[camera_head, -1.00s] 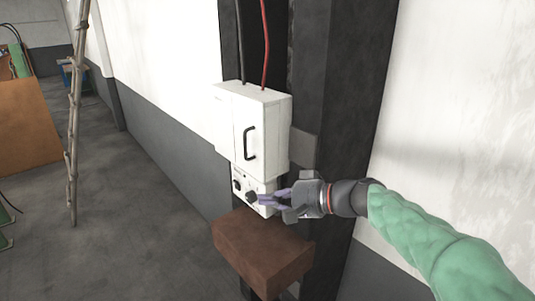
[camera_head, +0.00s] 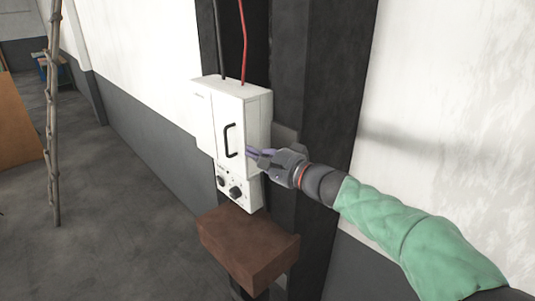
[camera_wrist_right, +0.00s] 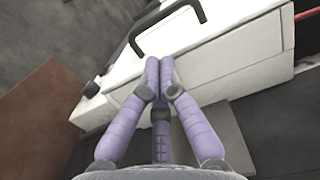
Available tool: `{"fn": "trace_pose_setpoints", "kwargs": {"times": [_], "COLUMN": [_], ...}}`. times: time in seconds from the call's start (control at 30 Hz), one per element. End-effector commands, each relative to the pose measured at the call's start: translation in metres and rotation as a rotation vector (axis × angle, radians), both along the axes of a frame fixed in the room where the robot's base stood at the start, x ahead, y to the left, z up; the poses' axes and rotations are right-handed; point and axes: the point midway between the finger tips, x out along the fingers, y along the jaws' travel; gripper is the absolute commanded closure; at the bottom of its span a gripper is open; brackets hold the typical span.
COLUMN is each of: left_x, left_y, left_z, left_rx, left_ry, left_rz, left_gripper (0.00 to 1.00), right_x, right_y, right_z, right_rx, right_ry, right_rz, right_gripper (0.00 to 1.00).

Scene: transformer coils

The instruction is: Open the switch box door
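The switch box (camera_head: 202,115) is white and mounted on a dark post. Its door (camera_head: 230,105) is shut and has a black bar handle (camera_head: 230,140). The handle also shows in the right wrist view (camera_wrist_right: 168,31). My right gripper (camera_head: 250,152) is just right of the handle, by the door's right edge. In the right wrist view, its purple fingertips (camera_wrist_right: 160,66) are drawn together, just short of the handle, with nothing seen between them. I cannot tell whether they touch the door. My left gripper is not in view.
Black knobs (camera_head: 236,192) sit on the panel below the door. A brown block (camera_head: 245,240) juts out beneath the box. A black cable (camera_head: 218,40) and a red cable (camera_head: 242,40) enter from above.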

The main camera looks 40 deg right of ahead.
Motion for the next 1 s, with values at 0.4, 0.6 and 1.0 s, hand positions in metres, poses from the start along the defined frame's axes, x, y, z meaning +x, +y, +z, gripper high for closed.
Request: {"fn": "trace_pose_setpoints", "kwargs": {"times": [0.4,0.6,1.0], "left_x": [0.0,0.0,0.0], "left_y": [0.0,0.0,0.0], "left_z": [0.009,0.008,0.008], "left_rx": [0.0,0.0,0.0], "left_ry": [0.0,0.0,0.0], "left_rz": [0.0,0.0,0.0], "left_gripper": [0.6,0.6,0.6], "right_x": [0.027,0.027,0.028], "right_y": [0.005,0.005,0.007], "right_z": [0.001,0.002,0.003], "right_rx": [-0.001,-0.001,-0.002], "right_ry": [-0.002,-0.004,-0.007], "right_rz": [0.0,0.001,0.003], "right_gripper": [1.0,1.0,1.0]}}
